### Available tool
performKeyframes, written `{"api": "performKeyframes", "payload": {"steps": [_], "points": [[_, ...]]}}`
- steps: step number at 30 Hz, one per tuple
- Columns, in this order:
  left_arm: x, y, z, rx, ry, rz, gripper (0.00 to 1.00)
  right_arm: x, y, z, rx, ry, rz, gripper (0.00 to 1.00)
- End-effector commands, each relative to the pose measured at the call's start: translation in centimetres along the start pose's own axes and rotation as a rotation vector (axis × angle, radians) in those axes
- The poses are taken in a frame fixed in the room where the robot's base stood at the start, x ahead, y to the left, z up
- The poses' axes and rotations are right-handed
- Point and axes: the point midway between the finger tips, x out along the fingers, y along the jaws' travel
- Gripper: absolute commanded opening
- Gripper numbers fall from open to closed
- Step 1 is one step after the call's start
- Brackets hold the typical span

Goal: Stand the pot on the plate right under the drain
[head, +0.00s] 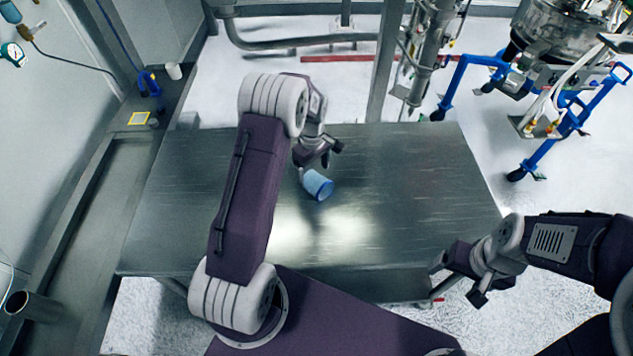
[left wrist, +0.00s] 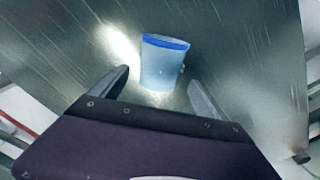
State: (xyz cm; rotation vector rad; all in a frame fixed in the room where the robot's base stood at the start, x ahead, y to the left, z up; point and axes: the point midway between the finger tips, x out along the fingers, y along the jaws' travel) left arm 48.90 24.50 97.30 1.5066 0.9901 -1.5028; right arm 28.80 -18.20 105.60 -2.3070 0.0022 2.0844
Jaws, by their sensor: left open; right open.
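The pot, a small translucent blue cup with a darker blue rim (head: 317,184), is at the middle of the metal table (head: 420,185). My left gripper (head: 324,158) is open just behind the pot in the head view. In the left wrist view the pot (left wrist: 164,60) shows between and beyond the open fingers (left wrist: 158,82), with a gap on each side. I cannot tell whether it stands upright or is tilted. My right gripper (head: 458,290) is open and empty at the table's front right corner. I cannot make out the plate or the drain for certain.
A metal vessel (head: 560,25) on a blue wheeled frame (head: 548,155) stands at the far right. A side bench (head: 85,190) on the left carries a yellow-edged square (head: 138,118) and a white cup (head: 174,71). Pipes and a post rise behind the table. The table's right half is clear.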

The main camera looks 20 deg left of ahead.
Motion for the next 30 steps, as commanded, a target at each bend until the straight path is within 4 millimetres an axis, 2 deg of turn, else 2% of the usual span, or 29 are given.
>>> {"api": "performKeyframes", "payload": {"steps": [5,9,16,17,23,24,30], "points": [[2.8,0.4,0.5,0.002,-0.004,-0.006,0.85,-1.5,0.0,-0.2,0.000,0.000,0.000,0.82],[4.7,0.4,0.4,0.001,-0.001,-0.002,0.85,-1.6,0.0,-0.2,0.000,0.000,0.000,0.82],[5.0,0.5,0.3,0.000,0.000,-0.001,0.85,-1.5,0.0,-0.1,0.000,0.000,0.000,0.82],[5.0,0.5,0.3,0.000,0.000,-0.001,0.80,-1.5,0.0,-0.1,0.000,0.000,0.000,0.82],[5.0,0.5,0.3,0.000,-0.001,-0.001,0.24,-1.5,0.0,-0.1,0.000,0.000,0.000,0.82],[5.0,0.5,0.3,0.000,0.000,-0.001,0.19,-1.5,0.0,-0.1,0.000,0.000,0.000,0.82],[5.0,0.5,0.3,0.000,0.000,-0.001,0.19,-1.5,0.0,-0.1,0.000,0.000,0.000,0.82]]}}
